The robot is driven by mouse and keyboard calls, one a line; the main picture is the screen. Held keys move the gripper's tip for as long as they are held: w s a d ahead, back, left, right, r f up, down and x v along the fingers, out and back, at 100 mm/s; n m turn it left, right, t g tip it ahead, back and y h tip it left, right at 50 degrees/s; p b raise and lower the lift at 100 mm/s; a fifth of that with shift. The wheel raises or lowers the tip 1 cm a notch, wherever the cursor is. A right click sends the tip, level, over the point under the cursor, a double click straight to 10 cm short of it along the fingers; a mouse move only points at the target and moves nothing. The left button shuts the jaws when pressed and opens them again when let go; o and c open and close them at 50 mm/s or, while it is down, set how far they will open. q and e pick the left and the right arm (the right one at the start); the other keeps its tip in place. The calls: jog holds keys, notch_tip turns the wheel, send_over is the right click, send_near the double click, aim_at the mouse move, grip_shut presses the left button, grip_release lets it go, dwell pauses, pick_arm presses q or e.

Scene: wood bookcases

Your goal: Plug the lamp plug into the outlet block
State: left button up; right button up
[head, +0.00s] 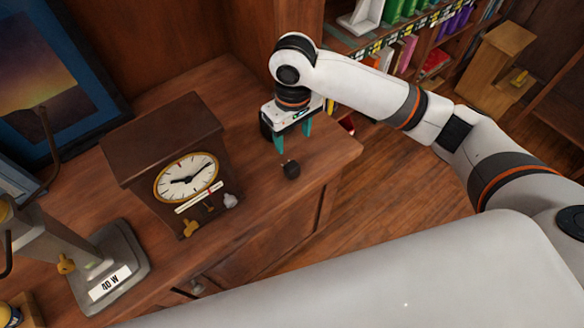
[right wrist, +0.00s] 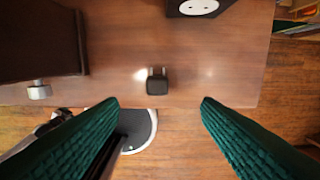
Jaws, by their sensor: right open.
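The black lamp plug (head: 291,169) lies on the wooden cabinet top near its front edge. In the right wrist view, the plug (right wrist: 157,85) has two prongs pointing up the picture, towards the outlet block (right wrist: 200,7). The block is dark with a white round socket face, cut off by the top edge. I cannot make it out clearly in the head view, near my gripper. My right gripper (head: 294,139) is open and empty, pointing down above the cabinet top, with teal fingers apart. The plug appears between its fingertips (right wrist: 160,103), not touching them. My left gripper is not in view.
A dark wooden clock (head: 160,140) stands left of the plug. The lamp base (head: 110,272), labelled 40 W, stands at the lower left. A framed picture (head: 45,70) leans at the back left. Bookshelves (head: 400,35) are at the back right. The cabinet top around the plug is clear.

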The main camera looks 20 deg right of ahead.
dwell(0.3)
send_over(293, 167)
jog(key=f, duration=0.6)
jog(key=shift+w+d+f, duration=0.1)
jog(key=shift+w+f, duration=0.25)
jog(key=shift+w, duration=0.05)
jog(key=shift+s+f, duration=0.2)
jog(key=shift+f, duration=1.1)
jog(key=shift+s+f, duration=0.15)
jog(key=shift+f, duration=1.15)
jog(key=shift+c, duration=0.6)
jog(key=c, duration=0.9)
